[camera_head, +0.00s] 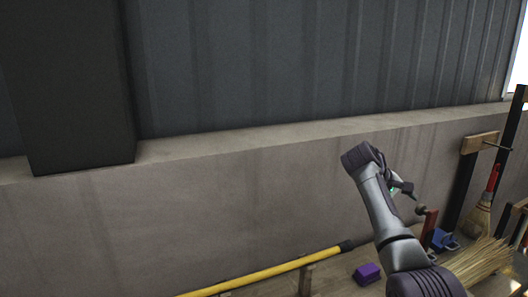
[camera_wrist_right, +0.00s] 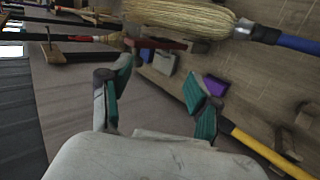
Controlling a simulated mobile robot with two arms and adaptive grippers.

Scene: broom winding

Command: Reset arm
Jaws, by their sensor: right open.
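My right arm (camera_head: 380,208) rises from the bottom right in the head view and bends at the top. Its right gripper (camera_head: 404,188) points down and to the right, partly hidden by the arm. In the right wrist view the right gripper (camera_wrist_right: 157,88) has its two green-padded fingers wide apart, with nothing between them. A straw broom head (camera_head: 480,262) is at the lower right in the head view. In the wrist view a straw broom head (camera_wrist_right: 182,15) with a blue handle (camera_wrist_right: 290,41) lies beyond the fingers. My left gripper is not in view.
A yellow pole (camera_head: 262,276) runs low along the concrete wall (camera_head: 200,220). A purple block (camera_head: 367,273) and a blue object (camera_head: 442,239) are low at the right. A red-handled broom (camera_head: 480,216) stands by a wooden rack (camera_head: 479,142).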

